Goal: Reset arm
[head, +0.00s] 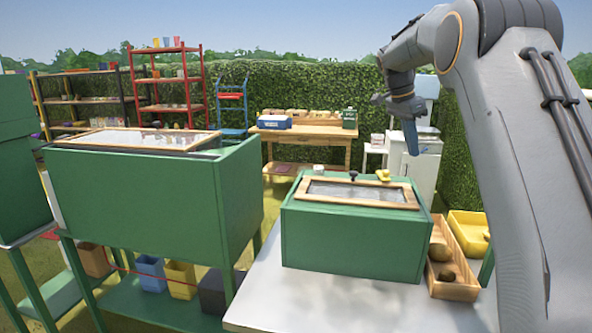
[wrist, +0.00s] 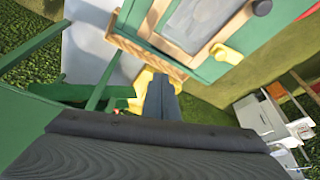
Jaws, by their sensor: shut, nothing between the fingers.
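My arm (head: 520,150) rises along the right side of the head view and bends over at the top. My gripper (head: 411,138) hangs from it, pointing down, in the air beyond and above the right end of a green box (head: 335,240). It is shut and empty. In the wrist view my gripper's fingers (wrist: 162,98) are together, with nothing between them. The green box has a wooden-framed glazed lid (head: 372,192), closed, with a dark knob (head: 353,175) and a yellow handle (head: 383,175) at its far edge. The lid and yellow handle (wrist: 228,54) also show in the wrist view.
A wooden tray (head: 455,290) with brown round items stands right of the box on the pale table (head: 260,305), beside a yellow tray (head: 468,228). A large green planter (head: 150,205) stands left. A wooden bench (head: 310,142), shelves and a white cabinet (head: 425,165) stand behind.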

